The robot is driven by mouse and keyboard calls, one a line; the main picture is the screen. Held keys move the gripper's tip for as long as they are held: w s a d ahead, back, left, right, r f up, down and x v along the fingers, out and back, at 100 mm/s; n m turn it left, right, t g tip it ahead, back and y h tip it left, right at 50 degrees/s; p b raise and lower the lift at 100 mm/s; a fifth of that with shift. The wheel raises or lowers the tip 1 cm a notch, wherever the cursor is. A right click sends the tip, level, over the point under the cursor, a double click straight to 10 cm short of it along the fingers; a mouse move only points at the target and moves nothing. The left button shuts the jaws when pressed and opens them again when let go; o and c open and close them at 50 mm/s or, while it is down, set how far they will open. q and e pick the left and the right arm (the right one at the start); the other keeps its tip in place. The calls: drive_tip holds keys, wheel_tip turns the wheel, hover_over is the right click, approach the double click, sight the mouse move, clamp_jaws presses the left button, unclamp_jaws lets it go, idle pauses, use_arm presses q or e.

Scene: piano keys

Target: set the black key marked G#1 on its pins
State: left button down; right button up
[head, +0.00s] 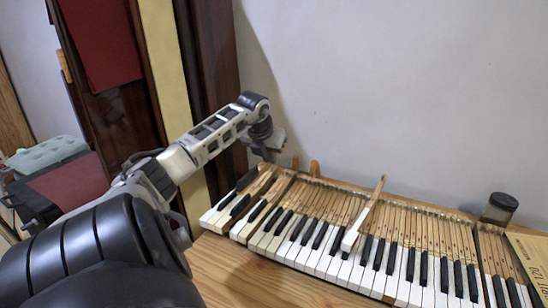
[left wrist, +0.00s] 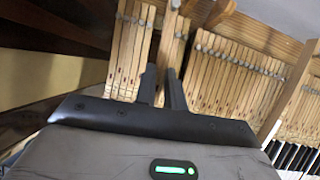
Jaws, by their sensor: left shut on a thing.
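My left gripper (head: 270,155) is at the back of the keyboard's left end, its fingers pointing down. In the left wrist view its dark fingers (left wrist: 162,88) are shut on a wooden key (left wrist: 171,48) among the bare key sticks. Its front part is hidden by the gripper, so I cannot tell its colour or read a G#1 mark. I cannot tell whether it touches its pins. My right gripper is not in view.
A white-fronted key (head: 362,215) lies tilted across the middle of the row. A dark-lidded jar (head: 497,210) stands at the back right, by a yellowish sheet (head: 532,250). The wooden tabletop (head: 240,270) is bare in front. A wall stands behind.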

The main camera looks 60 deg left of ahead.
use_arm(q)
drive_tip(key=shift+f+b, duration=2)
drive_tip(key=shift+f, duration=1.45)
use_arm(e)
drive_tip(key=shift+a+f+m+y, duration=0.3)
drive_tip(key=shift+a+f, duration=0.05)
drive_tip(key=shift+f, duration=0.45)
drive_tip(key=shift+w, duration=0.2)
use_arm(q)
drive_tip(key=shift+f+b, duration=0.45)
drive_tip(key=shift+b, duration=0.15)
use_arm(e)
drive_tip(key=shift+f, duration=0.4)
use_arm(q)
drive_tip(key=c, duration=1.8)
unclamp_jaws()
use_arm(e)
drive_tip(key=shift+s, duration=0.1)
use_arm(q)
drive_tip(key=shift+r, duration=0.1)
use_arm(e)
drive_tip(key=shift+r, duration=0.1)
